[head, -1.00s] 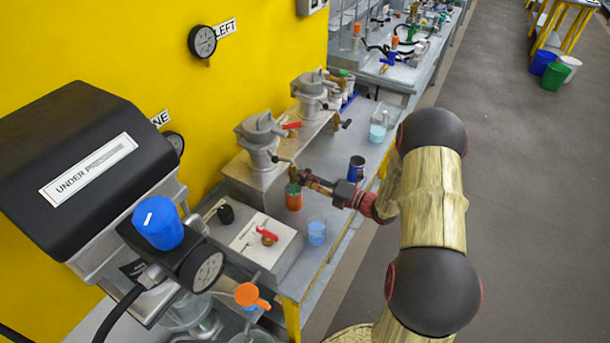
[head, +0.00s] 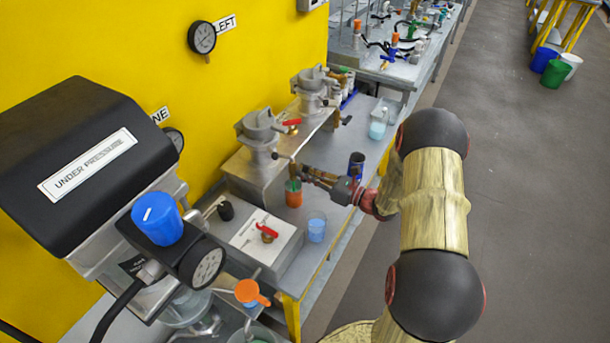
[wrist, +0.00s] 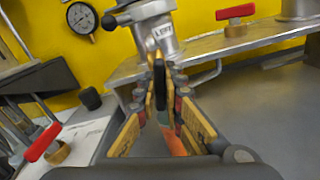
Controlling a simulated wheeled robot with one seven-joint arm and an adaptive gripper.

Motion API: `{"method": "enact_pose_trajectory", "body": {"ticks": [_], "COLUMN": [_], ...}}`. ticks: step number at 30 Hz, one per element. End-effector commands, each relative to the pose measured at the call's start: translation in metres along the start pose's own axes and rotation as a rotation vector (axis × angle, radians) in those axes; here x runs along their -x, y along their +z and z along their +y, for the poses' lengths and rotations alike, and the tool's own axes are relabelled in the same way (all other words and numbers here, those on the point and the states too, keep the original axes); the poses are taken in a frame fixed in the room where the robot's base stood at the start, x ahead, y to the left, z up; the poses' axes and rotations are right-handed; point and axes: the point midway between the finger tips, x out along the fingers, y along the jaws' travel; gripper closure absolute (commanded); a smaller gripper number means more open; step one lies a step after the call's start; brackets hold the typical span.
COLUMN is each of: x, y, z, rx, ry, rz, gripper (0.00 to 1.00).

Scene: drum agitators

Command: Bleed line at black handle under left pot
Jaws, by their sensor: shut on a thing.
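The left pot (head: 258,135) is a grey metal vessel on a raised metal shelf. My gripper (head: 300,172) is just below and right of this pot. In the wrist view its fingers (wrist: 159,75) are closed around a dark upright piece, the black handle (wrist: 159,80); the fingers hide much of it. A separate black knob on a rod (wrist: 108,22) shows at the pot's left in the wrist view.
The right pot (head: 313,88) stands farther back with its own black handle (head: 347,120). The aisle floor (head: 530,220) is clear.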

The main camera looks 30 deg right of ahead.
Motion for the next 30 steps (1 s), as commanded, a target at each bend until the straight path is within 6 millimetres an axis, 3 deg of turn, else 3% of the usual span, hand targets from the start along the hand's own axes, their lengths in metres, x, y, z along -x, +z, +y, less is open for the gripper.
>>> {"method": "enact_pose_trajectory", "body": {"ticks": [12,30], "x": [0.0006,0.0007], "y": [-0.0033,-0.0032], "z": [0.0001,0.0002], "rx": [0.222,0.265], "ry": [-0.001,-0.001], "rz": [0.004,0.005], "gripper": [1.0,1.0]}}
